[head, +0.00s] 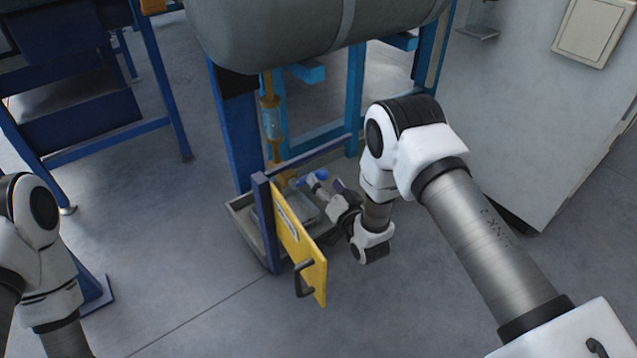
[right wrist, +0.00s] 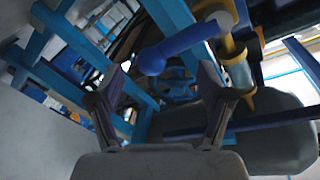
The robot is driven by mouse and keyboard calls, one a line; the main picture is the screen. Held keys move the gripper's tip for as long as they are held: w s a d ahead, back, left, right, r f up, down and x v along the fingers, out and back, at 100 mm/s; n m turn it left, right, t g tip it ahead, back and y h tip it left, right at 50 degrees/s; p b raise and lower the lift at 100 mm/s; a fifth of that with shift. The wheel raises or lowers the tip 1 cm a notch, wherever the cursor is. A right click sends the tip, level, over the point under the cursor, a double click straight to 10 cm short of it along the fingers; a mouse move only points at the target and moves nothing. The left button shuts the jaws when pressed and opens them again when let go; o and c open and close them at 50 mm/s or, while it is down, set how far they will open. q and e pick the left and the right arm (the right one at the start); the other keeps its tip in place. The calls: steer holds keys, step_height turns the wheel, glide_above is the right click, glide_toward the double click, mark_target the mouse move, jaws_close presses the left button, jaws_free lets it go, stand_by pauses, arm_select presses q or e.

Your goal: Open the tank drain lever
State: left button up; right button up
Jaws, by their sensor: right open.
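The tank drain lever is a blue handle with a rounded end. In the right wrist view the lever (right wrist: 188,43) reaches from the yellow drain pipe (right wrist: 232,47) to a spot just beyond and between my fingertips; its blue end (head: 322,174) also shows in the head view. My right gripper (head: 325,184) is open by the lever, low beside the pipe; its two spread fingers (right wrist: 163,82) show in the right wrist view with nothing held. I cannot tell whether they touch the lever. My left arm shows at the left edge, its gripper out of sight.
The grey tank (head: 310,30) hangs above on a blue frame (head: 236,130). An open yellow door (head: 298,240) with a dark handle stands just left of my right gripper. A grey tray (head: 240,215) lies under the pipe. A pale cabinet (head: 540,110) is at right.

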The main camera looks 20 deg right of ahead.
mark_target(321, 179)
steer(key=w, duration=0.1)
steer(key=w+b, duration=0.1)
steer(key=w, duration=0.1)
steer(key=shift+a+f, duration=0.25)
steer(key=shift+w+r, duration=0.15)
steer(key=shift+w, duration=0.4)
arm_select(q)
step_height(321, 179, down, 2)
steer(key=shift+w+f, duration=0.15)
arm_select(e)
steer(key=shift+s, duration=0.15)
jaws_close()
